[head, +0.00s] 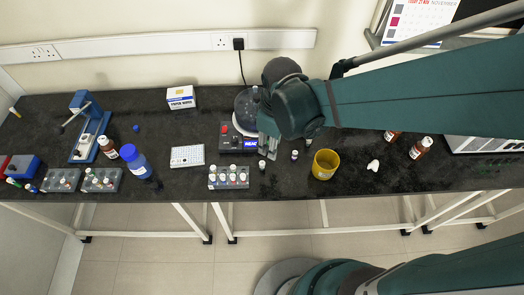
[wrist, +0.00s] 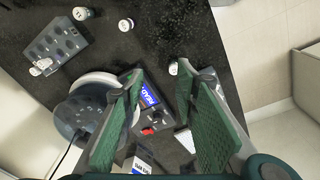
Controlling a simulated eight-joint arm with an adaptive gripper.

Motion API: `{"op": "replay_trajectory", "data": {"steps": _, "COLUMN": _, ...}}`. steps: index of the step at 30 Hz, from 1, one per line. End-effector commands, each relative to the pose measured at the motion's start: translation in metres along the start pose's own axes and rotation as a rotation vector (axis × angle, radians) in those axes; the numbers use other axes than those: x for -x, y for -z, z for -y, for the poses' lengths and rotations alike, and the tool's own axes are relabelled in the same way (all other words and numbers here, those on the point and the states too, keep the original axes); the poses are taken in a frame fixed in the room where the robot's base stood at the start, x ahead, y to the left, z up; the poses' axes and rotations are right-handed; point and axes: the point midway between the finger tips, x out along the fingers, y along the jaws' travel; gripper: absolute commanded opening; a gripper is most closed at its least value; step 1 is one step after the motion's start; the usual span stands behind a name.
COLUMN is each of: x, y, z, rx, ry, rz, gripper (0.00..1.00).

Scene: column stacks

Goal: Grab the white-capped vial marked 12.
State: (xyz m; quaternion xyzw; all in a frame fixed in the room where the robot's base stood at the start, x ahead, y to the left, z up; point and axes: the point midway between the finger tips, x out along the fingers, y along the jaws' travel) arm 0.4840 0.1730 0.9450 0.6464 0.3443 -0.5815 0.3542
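My gripper (head: 268,148) hangs over the bench beside the round-topped machine. In the wrist view its two green-padded fingers (wrist: 160,76) are apart with nothing held between them. A small white-capped vial (head: 262,165) stands on the bench just in front of the fingertips. In the wrist view this vial (wrist: 173,68) shows beyond the fingertips, nearer the right one. Two more loose vials stand to the right, one pale-capped (head: 294,155) and one partly by my arm (head: 308,142).
A rack with several white-capped vials (head: 228,184) stands left of the gripper. The machine (wrist: 82,110) is close to the fingers. A yellow cup (head: 325,164) stands to the right. Another dark rack (wrist: 55,46) shows in the wrist view. The bench's front edge is close.

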Motion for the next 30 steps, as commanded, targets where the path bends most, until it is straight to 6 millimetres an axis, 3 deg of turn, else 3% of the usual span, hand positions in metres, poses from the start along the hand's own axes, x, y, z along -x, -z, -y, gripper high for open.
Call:
{"op": "replay_trajectory", "data": {"steps": 12, "x": -0.029, "y": 0.019, "z": 0.023, "rx": 0.17, "ry": 0.06, "rz": 0.063, "gripper": 0.3}}
{"op": "replay_trajectory", "data": {"steps": 30, "x": -0.037, "y": 0.019, "z": 0.024, "rx": 0.181, "ry": 0.064, "rz": 0.068, "gripper": 0.3}}
